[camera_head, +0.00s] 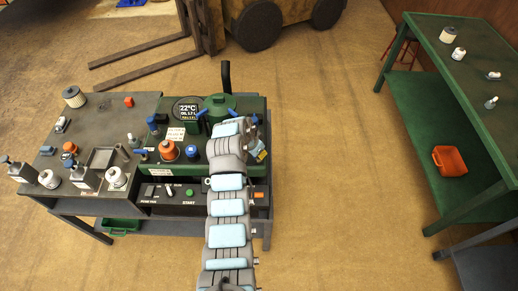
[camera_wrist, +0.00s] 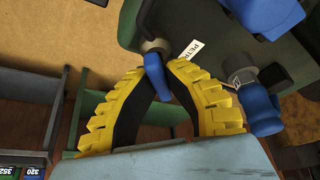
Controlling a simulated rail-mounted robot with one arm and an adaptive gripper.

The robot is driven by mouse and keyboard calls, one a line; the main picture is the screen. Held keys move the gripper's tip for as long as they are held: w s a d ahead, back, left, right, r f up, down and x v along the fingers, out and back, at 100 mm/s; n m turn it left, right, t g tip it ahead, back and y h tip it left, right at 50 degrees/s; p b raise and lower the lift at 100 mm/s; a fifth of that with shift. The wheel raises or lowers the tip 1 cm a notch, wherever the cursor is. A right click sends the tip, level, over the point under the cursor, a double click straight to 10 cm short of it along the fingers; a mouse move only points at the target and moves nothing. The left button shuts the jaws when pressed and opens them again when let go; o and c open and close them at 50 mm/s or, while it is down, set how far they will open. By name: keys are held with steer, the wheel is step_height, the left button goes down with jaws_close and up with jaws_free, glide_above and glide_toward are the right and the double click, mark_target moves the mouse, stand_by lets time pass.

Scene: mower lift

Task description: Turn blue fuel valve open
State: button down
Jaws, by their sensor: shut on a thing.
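The blue fuel valve (camera_wrist: 154,68) shows in the wrist view as a small blue lever hanging from a metal fitting beside a label that reads in part "PETR". My gripper (camera_wrist: 158,62) has yellow ribbed fingers with black inner pads. Its tips meet on the blue lever, one on each side, and the lever's lower end points into the gap between the fingers. In the head view my arm covers most of the gripper and the lever, so the grip does not show clearly there.
A second blue handle (camera_wrist: 260,110) sits on a grey fitting close on the right in the wrist view. The green machine (camera_head: 185,170) carries an orange knob (camera_head: 168,150). A grey table (camera_head: 105,110) with bottles and jars stands left. A green bench (camera_head: 440,80) stands right, with open floor between.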

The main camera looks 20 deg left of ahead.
steer(key=n+y+p, duration=0.1)
steer(key=n, duration=0.1)
steer(key=shift+d+n, duration=0.1)
steer(key=shift+n, duration=0.3)
steer(key=n+y+p, duration=0.1)
steer(key=n, duration=0.1)
steer(key=shift+n+p, duration=0.3)
steer(key=shift+f+n+y+p, duration=0.1)
steer(key=shift+n+y+p, duration=0.45)
steer(key=shift+n, duration=1.25)
steer(key=shift+y, duration=0.25)
steer(key=c, duration=1.1)
jaws_free()
steer(key=v, duration=1.2)
